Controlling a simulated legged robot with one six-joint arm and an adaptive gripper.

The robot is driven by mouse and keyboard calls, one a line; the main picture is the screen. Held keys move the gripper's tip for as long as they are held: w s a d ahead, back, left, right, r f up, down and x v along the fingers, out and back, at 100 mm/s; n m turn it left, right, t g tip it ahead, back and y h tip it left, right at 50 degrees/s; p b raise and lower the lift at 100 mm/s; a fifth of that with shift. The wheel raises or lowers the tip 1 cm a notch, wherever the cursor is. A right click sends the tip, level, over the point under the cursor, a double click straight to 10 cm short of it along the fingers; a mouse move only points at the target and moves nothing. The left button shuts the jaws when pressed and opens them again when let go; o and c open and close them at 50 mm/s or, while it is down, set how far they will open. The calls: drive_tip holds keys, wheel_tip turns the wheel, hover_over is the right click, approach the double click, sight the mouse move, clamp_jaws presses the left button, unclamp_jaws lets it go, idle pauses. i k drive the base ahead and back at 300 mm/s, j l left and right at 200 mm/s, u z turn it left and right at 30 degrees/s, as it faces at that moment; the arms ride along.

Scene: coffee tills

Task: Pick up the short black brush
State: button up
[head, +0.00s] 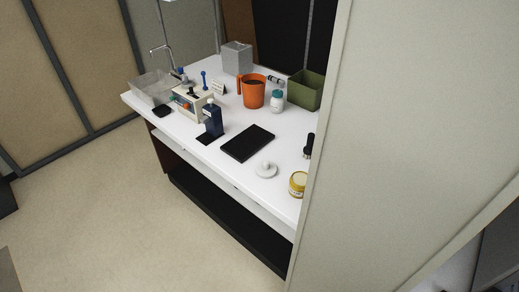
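A short, dark, upright object (308,146) stands at the right side of the white counter, beside the pale panel. It may be the short black brush, but it is small and partly hidden by the panel's edge, so I cannot tell for sure. My gripper is not in view.
The white counter (225,150) holds a black slab (247,143), a white knobbed lid (266,170), a yellow jar (298,184), a dark blue pump bottle (213,118), an orange mug (253,92) and a green bin (306,90). A tall pale panel (420,130) blocks the right.

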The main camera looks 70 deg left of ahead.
sight(307, 151)
drive_tip(key=u, duration=2.15)
drive_tip(key=k+j+z, duration=0.2)
drive_tip(key=j, duration=1.1)
drive_tip(key=i+j+z, duration=0.1)
drive_tip(key=j, duration=0.25)
drive_tip(key=i+j, duration=0.25)
drive_tip(key=i+j+z, duration=0.15)
drive_tip(key=j, duration=0.3)
drive_tip(key=i+j+z, duration=0.1)
drive_tip(key=j, duration=0.3)
drive_tip(key=i+l, duration=0.05)
drive_tip(key=i, duration=0.05)
